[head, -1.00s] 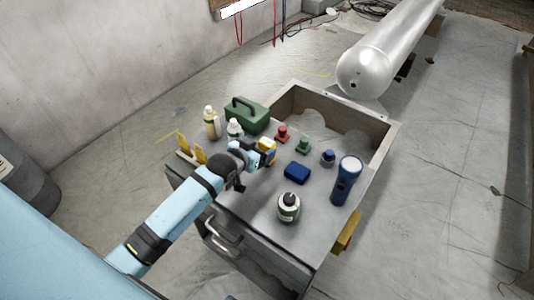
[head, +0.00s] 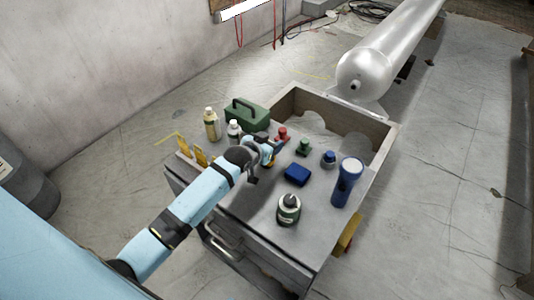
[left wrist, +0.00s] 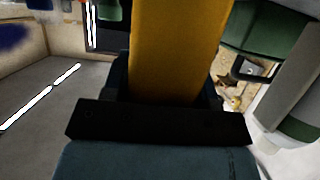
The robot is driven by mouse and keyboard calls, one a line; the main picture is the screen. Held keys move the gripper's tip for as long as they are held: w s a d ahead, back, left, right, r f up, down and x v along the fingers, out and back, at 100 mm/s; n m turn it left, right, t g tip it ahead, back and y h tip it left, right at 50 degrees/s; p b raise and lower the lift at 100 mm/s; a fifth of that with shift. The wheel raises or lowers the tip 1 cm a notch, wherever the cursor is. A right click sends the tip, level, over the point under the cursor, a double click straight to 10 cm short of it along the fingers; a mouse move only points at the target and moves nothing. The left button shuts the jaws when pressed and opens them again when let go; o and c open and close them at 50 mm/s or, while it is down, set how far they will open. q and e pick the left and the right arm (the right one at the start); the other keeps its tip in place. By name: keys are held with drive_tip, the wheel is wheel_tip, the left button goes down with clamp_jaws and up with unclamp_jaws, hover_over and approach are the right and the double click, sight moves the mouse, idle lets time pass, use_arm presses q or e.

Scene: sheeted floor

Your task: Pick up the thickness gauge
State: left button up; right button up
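The thickness gauge looks to be the yellow body (left wrist: 178,50) that rises large and close up the middle of the left wrist view. In the head view only a small yellow part of it (head: 266,157) shows by my left gripper (head: 270,150), which hides most of it. My left gripper is low over the cabinet top, around the yellow body. Its dark finger parts (left wrist: 165,95) lie close along both sides of the body. I cannot tell whether they press on it. My right gripper is in neither view.
An open tray section (head: 372,128) lies behind.

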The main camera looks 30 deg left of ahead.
use_arm(q)
drive_tip(key=c, duration=0.3)
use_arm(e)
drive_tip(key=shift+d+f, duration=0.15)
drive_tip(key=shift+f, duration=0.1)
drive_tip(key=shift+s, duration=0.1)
use_arm(q)
drive_tip(key=shift+r, duration=0.15)
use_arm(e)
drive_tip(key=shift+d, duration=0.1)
